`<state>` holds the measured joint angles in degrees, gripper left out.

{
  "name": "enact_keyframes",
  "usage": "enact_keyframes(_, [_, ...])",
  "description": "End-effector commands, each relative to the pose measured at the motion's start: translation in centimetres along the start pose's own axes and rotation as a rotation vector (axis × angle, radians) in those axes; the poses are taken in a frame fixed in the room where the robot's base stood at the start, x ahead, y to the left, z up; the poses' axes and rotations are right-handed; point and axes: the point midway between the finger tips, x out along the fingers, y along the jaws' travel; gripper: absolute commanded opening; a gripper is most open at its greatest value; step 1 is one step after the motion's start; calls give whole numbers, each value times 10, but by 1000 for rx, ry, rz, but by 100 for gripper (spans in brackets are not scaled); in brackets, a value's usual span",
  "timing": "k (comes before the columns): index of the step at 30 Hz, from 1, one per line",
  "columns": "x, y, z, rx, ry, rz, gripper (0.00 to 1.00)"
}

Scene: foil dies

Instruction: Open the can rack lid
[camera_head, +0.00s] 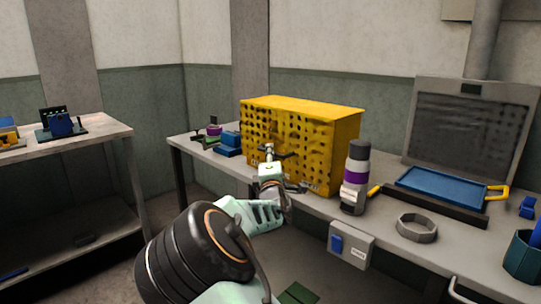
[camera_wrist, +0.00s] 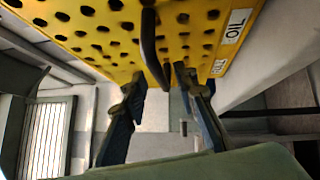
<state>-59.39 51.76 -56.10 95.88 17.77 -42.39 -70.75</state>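The yellow can rack (camera_head: 320,130) is a box with rows of dark holes, standing on the workbench; its lid looks shut. In the wrist view its perforated yellow face (camera_wrist: 110,22) fills the top, with a label reading OIL. A dark curved handle (camera_wrist: 150,45) stands out from that face. My gripper (camera_head: 288,170) is in front of the rack, hiding part of it. In the wrist view its two dark fingers (camera_wrist: 160,78) are apart, one on each side of the handle's lower end. I cannot tell whether they touch it.
A grey, white and purple bottle (camera_head: 355,175) stands just right of the rack. Further right on the workbench are a blue tray (camera_head: 437,186) and a grey ring (camera_head: 417,227). Blue items (camera_head: 229,144) lie left of the rack. A separate table (camera_head: 100,130) stands at far left.

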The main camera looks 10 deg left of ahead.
Motion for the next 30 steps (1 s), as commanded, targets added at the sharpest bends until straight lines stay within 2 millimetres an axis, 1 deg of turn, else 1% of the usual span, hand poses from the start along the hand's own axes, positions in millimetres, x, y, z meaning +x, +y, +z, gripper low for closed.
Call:
enact_keyframes(1, [6,-1,1,-1,-1,1,27])
enact_keyframes(6, [19,0,1,0,-1,1,27])
enact_keyframes(11, [24,0,0,1,0,0,27])
enact_keyframes(18, [24,0,0,1,0,-1,27])
enact_keyframes(25, [24,0,0,1,0,0,2])
enact_keyframes(26, [24,0,0,1,0,0,0])
enact_keyframes(30, [24,0,0,1,0,0,0])
